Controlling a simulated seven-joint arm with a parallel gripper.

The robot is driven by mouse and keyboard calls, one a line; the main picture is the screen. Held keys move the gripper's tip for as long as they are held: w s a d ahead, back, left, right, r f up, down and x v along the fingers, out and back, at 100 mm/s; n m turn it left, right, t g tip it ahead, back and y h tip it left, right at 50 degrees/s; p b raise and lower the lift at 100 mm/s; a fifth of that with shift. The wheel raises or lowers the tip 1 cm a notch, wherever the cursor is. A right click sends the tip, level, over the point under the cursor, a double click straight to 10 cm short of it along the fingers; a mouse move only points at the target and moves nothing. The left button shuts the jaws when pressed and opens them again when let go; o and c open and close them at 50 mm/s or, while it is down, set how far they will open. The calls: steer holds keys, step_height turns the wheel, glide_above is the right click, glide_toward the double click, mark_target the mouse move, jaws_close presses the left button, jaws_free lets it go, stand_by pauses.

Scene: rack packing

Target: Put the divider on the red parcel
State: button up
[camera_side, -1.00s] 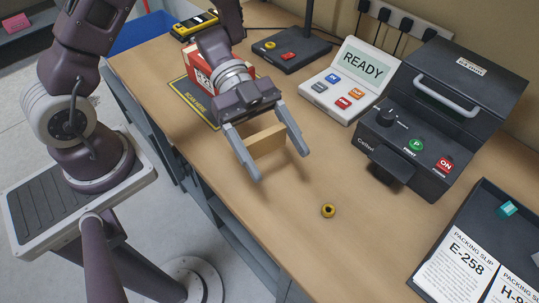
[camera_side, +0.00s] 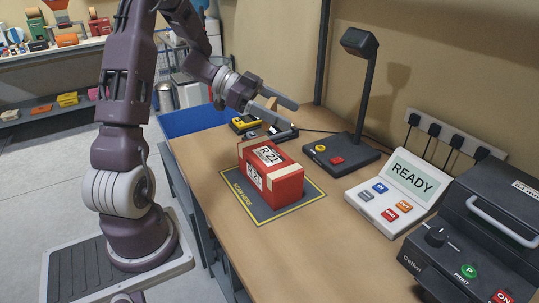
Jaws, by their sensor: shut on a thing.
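The red parcel (camera_side: 287,189) sits on the dark, yellow-edged mat (camera_side: 302,205), with a white label reading R-21 and a tan strip across its top edge. My gripper (camera_side: 296,118) is above and behind the parcel in the picture, its fingers pointing right. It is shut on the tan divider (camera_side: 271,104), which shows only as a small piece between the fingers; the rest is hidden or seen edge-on. The divider appears apart from the parcel.
A black stand with a lamp head (camera_side: 360,42) rises right of the parcel, its base (camera_side: 343,155) bearing buttons. A READY console (camera_side: 395,190) and black printer (camera_side: 470,245) stand further right. A yellow device (camera_side: 244,123) lies behind the parcel. The table front is clear.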

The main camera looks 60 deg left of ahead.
mark_target(281, 157)
steer(key=f, duration=0.9)
steer(key=shift+a+f, duration=0.25)
steer(key=shift+f, duration=0.1)
steer(key=shift+f, duration=0.1)
steer(key=o, duration=1.3)
